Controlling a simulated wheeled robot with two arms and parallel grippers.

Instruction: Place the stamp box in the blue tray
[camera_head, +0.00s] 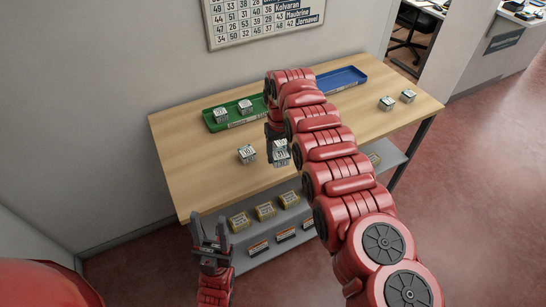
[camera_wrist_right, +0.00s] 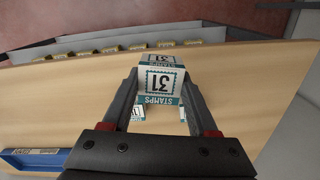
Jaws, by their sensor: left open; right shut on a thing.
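My right gripper (camera_head: 275,138) is shut on a white and teal stamp box (camera_head: 281,154), marked 31 in the right wrist view (camera_wrist_right: 161,80). It is over the front part of the table; the exact height is hard to tell. The blue tray (camera_head: 342,80) lies at the back of the table, partly hidden by my right arm; its visible part is empty. A corner of it shows in the right wrist view (camera_wrist_right: 35,160). My left gripper (camera_head: 210,236) is open and empty in front of the table's left side.
A green tray (camera_head: 236,124) at the back left holds two boxes. A similar box (camera_head: 246,154) stands left of the held one, and two more (camera_head: 387,103) stand at the right of the wooden table (camera_head: 180,140). A grey shelf (camera_head: 238,238) below carries several packages.

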